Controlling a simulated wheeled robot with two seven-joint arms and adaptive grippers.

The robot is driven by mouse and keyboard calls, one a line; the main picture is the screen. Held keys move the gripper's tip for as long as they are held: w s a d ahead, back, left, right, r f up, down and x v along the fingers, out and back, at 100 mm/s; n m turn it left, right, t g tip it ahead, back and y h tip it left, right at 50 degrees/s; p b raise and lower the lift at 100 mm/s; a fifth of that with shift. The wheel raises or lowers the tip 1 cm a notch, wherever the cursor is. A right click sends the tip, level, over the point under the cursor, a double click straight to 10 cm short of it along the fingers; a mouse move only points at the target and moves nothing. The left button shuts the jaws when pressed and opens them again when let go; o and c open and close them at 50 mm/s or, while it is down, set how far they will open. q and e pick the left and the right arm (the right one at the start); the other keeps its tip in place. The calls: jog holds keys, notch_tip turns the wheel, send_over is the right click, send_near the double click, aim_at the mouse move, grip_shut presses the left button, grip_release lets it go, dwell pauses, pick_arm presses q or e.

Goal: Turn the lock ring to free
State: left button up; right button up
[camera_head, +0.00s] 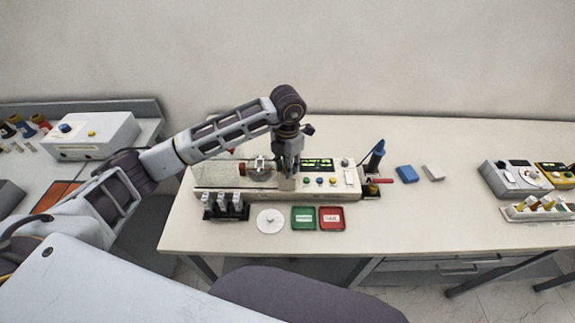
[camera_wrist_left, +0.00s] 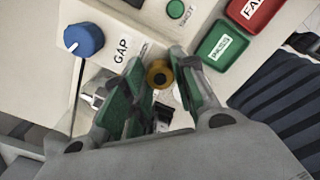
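A yellow ring with a dark centre (camera_wrist_left: 159,75), which looks like the lock ring, sits on the bench instrument (camera_head: 345,186) beside the GAP label. My left gripper (camera_wrist_left: 156,60) is over the instrument with its green-padded fingers apart, one on each side of the ring. I cannot tell whether either finger touches it. In the head view my left gripper (camera_head: 289,168) points down at the instrument, left of its green display, and hides the ring. A blue knob (camera_wrist_left: 84,40) stands left of the GAP label. My right gripper is not in view.
A green tray (camera_head: 304,218) and a red tray (camera_head: 332,218) lie in front of the instrument, beside a white disc (camera_head: 270,220) and a dark rack (camera_head: 225,207). A blue block (camera_head: 407,173) lies to the right.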

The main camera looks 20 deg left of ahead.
pick_arm(q)
jog(key=c, duration=0.5)
jog(key=shift+o, duration=0.2)
jog(key=shift+n+b, duration=0.3)
jog(key=shift+n, duration=0.1)
jog(key=n+b, duration=0.1)
jog(key=n, duration=0.2)
jog(key=shift+w+b, duration=0.1)
jog(key=shift+b, duration=0.25)
jog(key=n+b, duration=0.2)
jog(key=n, duration=0.5)
jog(key=shift+b, duration=0.4)
jog(key=n, duration=0.3)
jog(key=shift+b, duration=0.35)
jog(key=shift+r+n+b, duration=0.1)
jog(key=shift+n+b, duration=0.2)
jog(key=shift+n, duration=1.8)
